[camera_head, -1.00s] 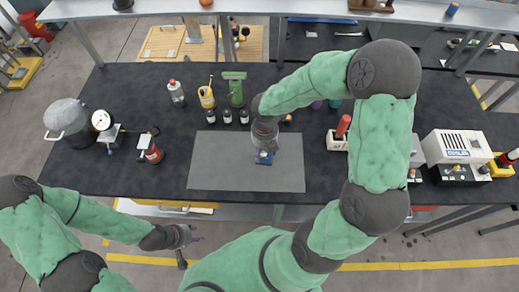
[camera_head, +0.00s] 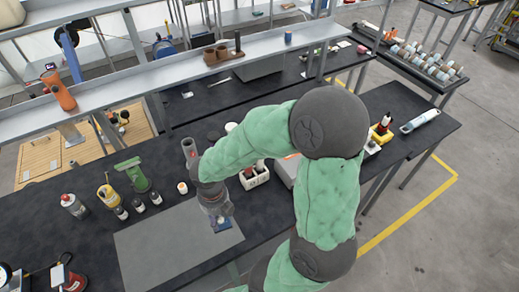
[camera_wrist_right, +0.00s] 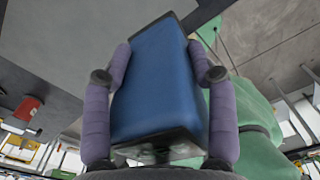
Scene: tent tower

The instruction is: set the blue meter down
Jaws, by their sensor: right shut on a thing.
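The blue meter (camera_wrist_right: 157,82) is a blue box with dark ends, held between the purple fingers of my right gripper (camera_wrist_right: 163,75) in the right wrist view. In the head view my right gripper (camera_head: 219,216) points down over the right part of the grey mat (camera_head: 165,253). A small part of the blue meter (camera_head: 222,224) shows under the fingers; the rest is hidden by the gripper. I cannot tell whether the meter touches the mat. My left gripper is out of view.
Behind the mat stand a green tool (camera_head: 133,174), a yellow bottle (camera_head: 108,195), a spray can (camera_head: 74,206) and several small dark bottles. A white holder (camera_head: 254,177) is behind my right arm. The mat's left part is bare.

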